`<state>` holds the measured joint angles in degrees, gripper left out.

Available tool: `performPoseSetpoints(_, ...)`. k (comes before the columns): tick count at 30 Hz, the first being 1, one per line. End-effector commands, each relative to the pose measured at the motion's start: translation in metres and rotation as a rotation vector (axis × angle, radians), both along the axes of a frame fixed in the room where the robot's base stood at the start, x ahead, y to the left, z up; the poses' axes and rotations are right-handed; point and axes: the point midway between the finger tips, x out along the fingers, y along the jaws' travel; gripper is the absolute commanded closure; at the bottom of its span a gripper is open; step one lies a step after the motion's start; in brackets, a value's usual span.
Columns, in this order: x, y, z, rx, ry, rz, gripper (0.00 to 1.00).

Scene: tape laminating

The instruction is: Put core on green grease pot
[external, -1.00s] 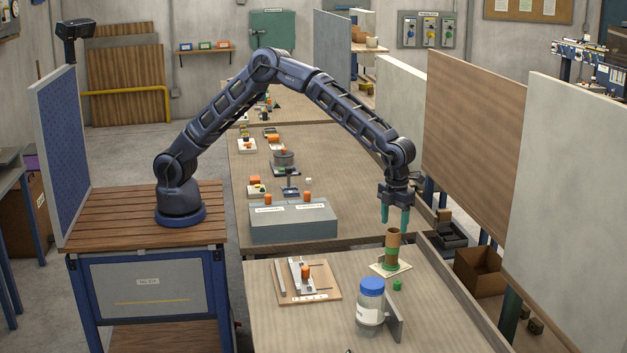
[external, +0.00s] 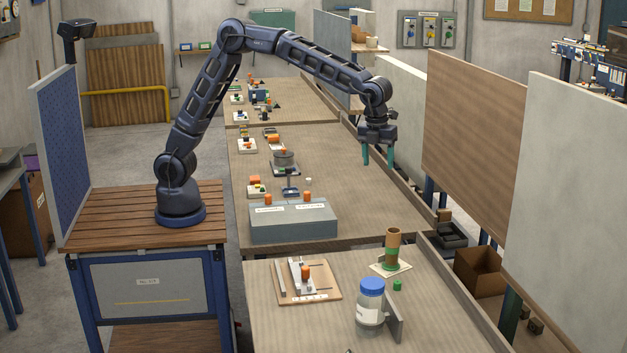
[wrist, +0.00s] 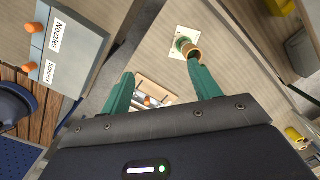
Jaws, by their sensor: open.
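The core, a brown tube (external: 393,238), stands upright on the green grease pot (external: 390,262), which sits on a pale square plate on the near table. In the wrist view the core (wrist: 193,52) and the green pot (wrist: 181,43) show beyond my right-hand finger. My gripper (external: 378,155) has green fingers; it is open and empty, raised well above and behind the core, apart from it. It also shows in the wrist view (wrist: 160,72). The exact seating of the core on the pot is too small to tell.
A clear jar with a blue lid (external: 370,305) stands in front of the plate, beside a grey upright block (external: 394,318). A small green piece (external: 397,285) lies near. A wooden board (external: 320,291) with an orange-knobbed fixture is at left. A grey box (external: 293,224) stands on the farther table.

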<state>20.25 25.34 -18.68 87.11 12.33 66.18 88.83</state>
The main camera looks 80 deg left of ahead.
Motion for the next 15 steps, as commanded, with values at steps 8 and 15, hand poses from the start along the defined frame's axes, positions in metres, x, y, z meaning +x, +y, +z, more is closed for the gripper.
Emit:
performPoseSetpoints(8, -0.042, 0.093, 0.055, -0.025, -0.07, 0.356, 0.38)
performPoseSetpoints(15, -0.089, 0.168, 0.087, -0.066, -0.122, 0.673, 0.38)
